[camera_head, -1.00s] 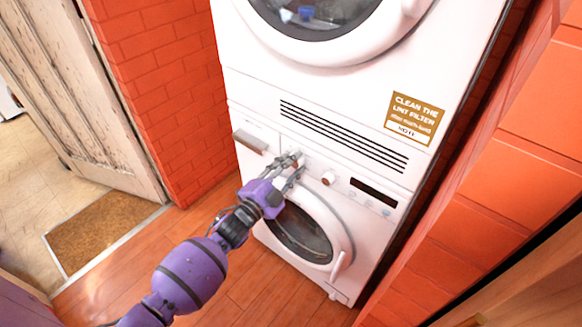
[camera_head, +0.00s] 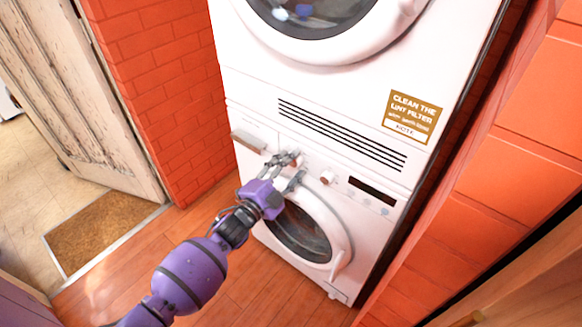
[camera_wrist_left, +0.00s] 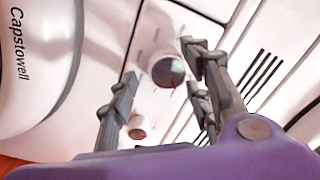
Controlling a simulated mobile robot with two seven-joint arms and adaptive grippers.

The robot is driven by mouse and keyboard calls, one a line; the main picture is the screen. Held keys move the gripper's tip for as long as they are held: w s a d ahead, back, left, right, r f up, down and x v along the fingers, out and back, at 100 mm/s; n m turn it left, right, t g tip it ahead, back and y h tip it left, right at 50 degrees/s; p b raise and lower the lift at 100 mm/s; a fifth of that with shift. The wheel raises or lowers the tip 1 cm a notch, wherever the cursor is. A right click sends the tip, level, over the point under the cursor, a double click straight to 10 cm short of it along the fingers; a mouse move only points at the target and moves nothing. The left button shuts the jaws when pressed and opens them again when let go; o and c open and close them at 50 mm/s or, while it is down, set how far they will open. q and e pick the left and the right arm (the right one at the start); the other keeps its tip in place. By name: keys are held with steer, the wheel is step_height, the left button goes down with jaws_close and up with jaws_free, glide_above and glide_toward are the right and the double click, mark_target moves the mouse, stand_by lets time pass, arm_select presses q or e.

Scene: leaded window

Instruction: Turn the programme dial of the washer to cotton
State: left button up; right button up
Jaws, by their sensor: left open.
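The washer (camera_head: 372,226) is the lower white machine. In the left wrist view, a round dial (camera_wrist_left: 168,71) with a dark grey face sits on its white panel. A second, smaller knob (camera_wrist_left: 137,128) is beside it, and this knob also shows in the head view (camera_head: 327,178). My left gripper (camera_head: 291,169) is in front of the panel, open. In the left wrist view its fingers (camera_wrist_left: 160,80) stand on either side of the dial, with gaps showing. Contact cannot be made out. In the head view the fingers mostly hide the dial. The dial's markings are unreadable. My right gripper is out of view.
A dryer (camera_head: 240,80) with a round door is stacked above the washer. The washer's round door (camera_head: 300,230) is just below my gripper. Brick walls (camera_head: 165,90) stand close on both sides. A wooden door (camera_head: 80,90) and brown mat (camera_head: 100,235) are at left.

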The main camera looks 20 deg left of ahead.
arm_select(q)
steer(key=shift+s+a, duration=0.25)
steer(key=shift+s, duration=0.15)
steer(key=v, duration=1.1)
